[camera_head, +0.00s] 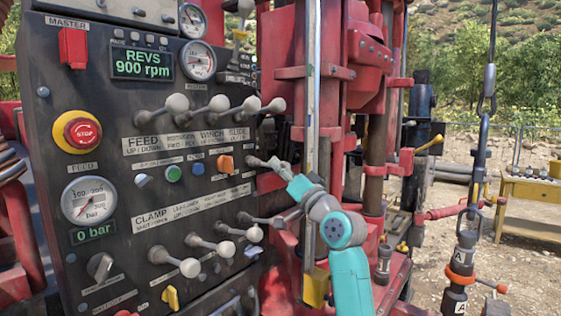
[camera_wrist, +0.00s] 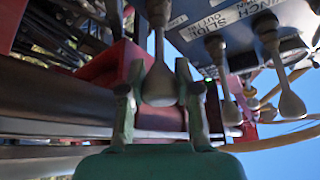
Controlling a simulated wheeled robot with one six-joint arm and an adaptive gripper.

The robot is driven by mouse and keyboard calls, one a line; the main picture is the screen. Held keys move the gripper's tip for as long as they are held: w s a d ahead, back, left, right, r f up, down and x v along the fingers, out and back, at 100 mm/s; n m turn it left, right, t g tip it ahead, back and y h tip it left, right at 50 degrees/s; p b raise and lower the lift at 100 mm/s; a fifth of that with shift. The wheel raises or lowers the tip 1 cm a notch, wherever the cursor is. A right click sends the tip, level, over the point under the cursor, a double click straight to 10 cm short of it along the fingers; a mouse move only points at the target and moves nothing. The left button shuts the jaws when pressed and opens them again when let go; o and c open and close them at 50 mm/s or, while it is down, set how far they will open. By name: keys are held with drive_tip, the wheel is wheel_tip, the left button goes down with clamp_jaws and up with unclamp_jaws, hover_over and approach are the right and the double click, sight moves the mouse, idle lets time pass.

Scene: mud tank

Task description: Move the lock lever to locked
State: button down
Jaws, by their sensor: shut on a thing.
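The lever in my gripper, taken as the lock lever, has a pale rounded knob; it shows at the right edge of the control panel in the head view (camera_head: 254,161). In the wrist view its knob (camera_wrist: 160,86) sits between the two fingers, with its thin shaft rising to the top of the picture. My gripper (camera_head: 276,166) is shut on this knob; in the wrist view the fingers (camera_wrist: 160,102) flank it on both sides. The lever's own label and position marks are not readable, and its base is partly hidden.
A row of FEED, WINCH and SLIDE levers (camera_head: 220,104) is just above my gripper. The CLAMP levers (camera_head: 225,248) are below. A red stop button (camera_head: 83,132) is on the panel's left. The red mast (camera_head: 374,60) stands close behind my arm.

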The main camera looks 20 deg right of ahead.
wheel_tip(320, 180, down, 2)
drive_tip(key=shift+w+f, duration=0.1)
drive_tip(key=shift+f, duration=0.05)
drive_tip(key=shift+w+a+f, duration=0.1)
drive_tip(key=shift+w+f, duration=0.05)
drive_tip(key=shift+f, duration=0.35)
drive_tip(key=shift+w+a+f, duration=0.1)
drive_tip(key=shift+f, duration=0.35)
drive_tip(key=c, duration=0.8)
unclamp_jaws()
drive_tip(key=shift+w, duration=0.1)
drive_tip(key=v, duration=1.2)
drive_tip(key=shift+r, duration=0.1)
